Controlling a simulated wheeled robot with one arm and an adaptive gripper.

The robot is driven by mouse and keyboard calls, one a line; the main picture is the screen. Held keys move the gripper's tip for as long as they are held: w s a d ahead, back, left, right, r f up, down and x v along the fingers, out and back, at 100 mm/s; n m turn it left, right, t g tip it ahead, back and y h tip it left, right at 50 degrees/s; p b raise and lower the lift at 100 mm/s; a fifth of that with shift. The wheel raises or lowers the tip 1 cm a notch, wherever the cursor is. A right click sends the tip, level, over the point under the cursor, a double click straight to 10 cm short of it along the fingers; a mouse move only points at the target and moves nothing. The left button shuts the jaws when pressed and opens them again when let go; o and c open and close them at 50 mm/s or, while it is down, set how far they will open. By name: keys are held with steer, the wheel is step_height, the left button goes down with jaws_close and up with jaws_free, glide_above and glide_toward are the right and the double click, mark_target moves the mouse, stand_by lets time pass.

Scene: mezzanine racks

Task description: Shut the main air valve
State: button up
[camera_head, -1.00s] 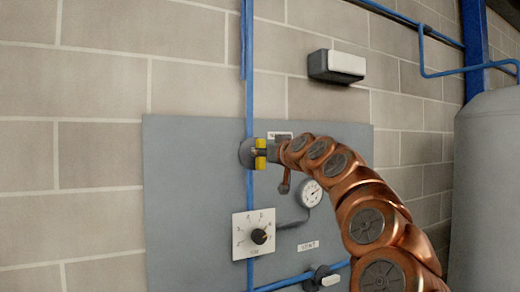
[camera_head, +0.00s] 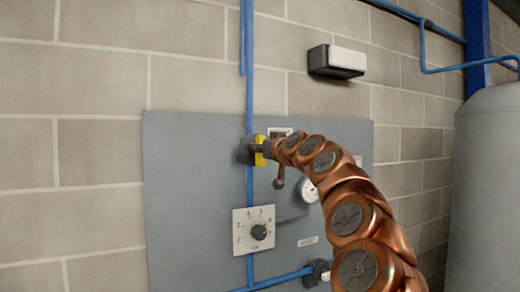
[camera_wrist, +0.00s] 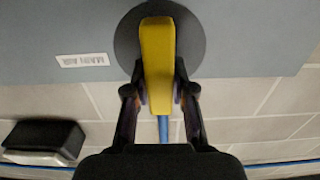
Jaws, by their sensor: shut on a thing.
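The main air valve has a yellow lever handle (camera_wrist: 158,60) on a dark round base (camera_wrist: 192,32), beside a "MAIN AIR" label (camera_wrist: 82,60) in the wrist view. The handle lies in line with the blue pipe (camera_wrist: 163,128). My gripper (camera_wrist: 159,88) is shut on the handle, one finger on each long side. In the head view the yellow handle (camera_head: 260,160) shows upright on the blue vertical pipe (camera_head: 249,100). My gripper (camera_head: 258,148) and wrist hide part of it and of the base.
The grey panel (camera_head: 190,190) also carries a regulator knob on a white scale plate (camera_head: 254,232), a round gauge (camera_head: 309,192) partly behind my arm, and a lower valve (camera_head: 318,272). A black-and-white box (camera_head: 336,62) is above. A grey tank (camera_head: 490,190) stands right.

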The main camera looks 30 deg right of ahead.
jaws_close()
steer(key=shift+m, duration=0.3)
steer(key=m, duration=0.3)
steer(key=shift+d, duration=0.2)
steer(key=m+p, duration=0.1)
steer(key=m, duration=0.4)
steer(key=shift+d+f+m+p, duration=0.1)
steer(key=shift+d+m+p, duration=0.05)
steer(key=shift+m+p, duration=0.2)
steer(key=m+p, duration=0.2)
steer(key=m, duration=0.2)
steer(key=shift+f+m+p, duration=0.1)
steer(key=shift+m+p, duration=0.25)
steer(key=shift+d+f+m+p, duration=0.1)
steer(key=shift+f+m+p, duration=0.05)
steer(key=shift+m+p, duration=0.7)
steer(key=shift+f+m+p, duration=0.1)
steer(key=shift+m+p, duration=0.4)
steer(key=shift+m, duration=0.55)
steer(key=o, duration=0.8)
jaws_free()
